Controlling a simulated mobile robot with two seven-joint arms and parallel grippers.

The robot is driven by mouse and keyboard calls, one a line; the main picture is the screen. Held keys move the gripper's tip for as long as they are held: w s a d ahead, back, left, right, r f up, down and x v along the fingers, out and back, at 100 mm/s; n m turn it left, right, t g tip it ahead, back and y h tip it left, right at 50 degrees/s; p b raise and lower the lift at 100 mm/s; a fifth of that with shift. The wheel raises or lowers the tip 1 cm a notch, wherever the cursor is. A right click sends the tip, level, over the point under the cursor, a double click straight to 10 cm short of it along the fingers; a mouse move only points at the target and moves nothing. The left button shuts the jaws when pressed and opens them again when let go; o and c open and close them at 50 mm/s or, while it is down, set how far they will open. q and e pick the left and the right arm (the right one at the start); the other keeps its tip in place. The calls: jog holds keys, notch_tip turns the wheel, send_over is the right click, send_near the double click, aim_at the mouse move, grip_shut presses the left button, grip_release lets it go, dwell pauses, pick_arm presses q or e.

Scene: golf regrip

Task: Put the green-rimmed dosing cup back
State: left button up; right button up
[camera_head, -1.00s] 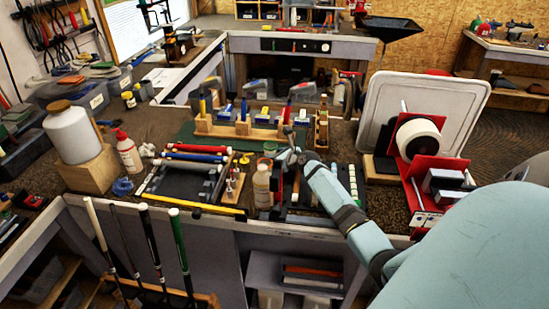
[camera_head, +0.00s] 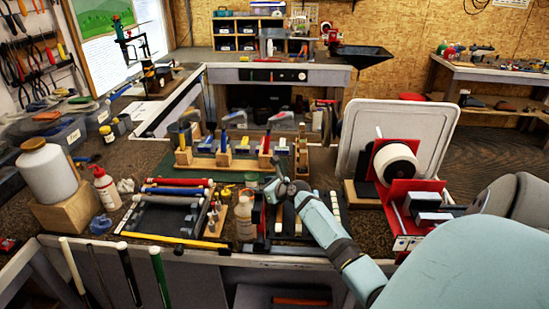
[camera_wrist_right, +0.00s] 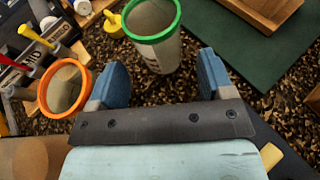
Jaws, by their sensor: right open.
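The green-rimmed dosing cup (camera_wrist_right: 153,52) stands on the dark speckled bench top in the right wrist view. It is a pale translucent cup with print on its side. In the head view it is small (camera_head: 251,178), just beyond my right gripper (camera_head: 271,188). My right gripper (camera_wrist_right: 161,76) is open and empty, its blue fingertips apart to the left and right of the cup's near side. An orange-rimmed cup (camera_wrist_right: 64,88) is close beside the left finger in the wrist view. My left gripper is not in view.
A yellow funnel-like piece (camera_wrist_right: 112,24) stands just left of the green-rimmed cup. A green mat (camera_wrist_right: 238,45) and wooden block lie to its right. A bottle (camera_head: 245,217) stands near my right gripper. A red stand with a white roll (camera_head: 396,165) is at right.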

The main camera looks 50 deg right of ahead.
jog(key=v, duration=0.8)
jog(key=shift+s+r, duration=0.15)
jog(key=shift+s, duration=0.2)
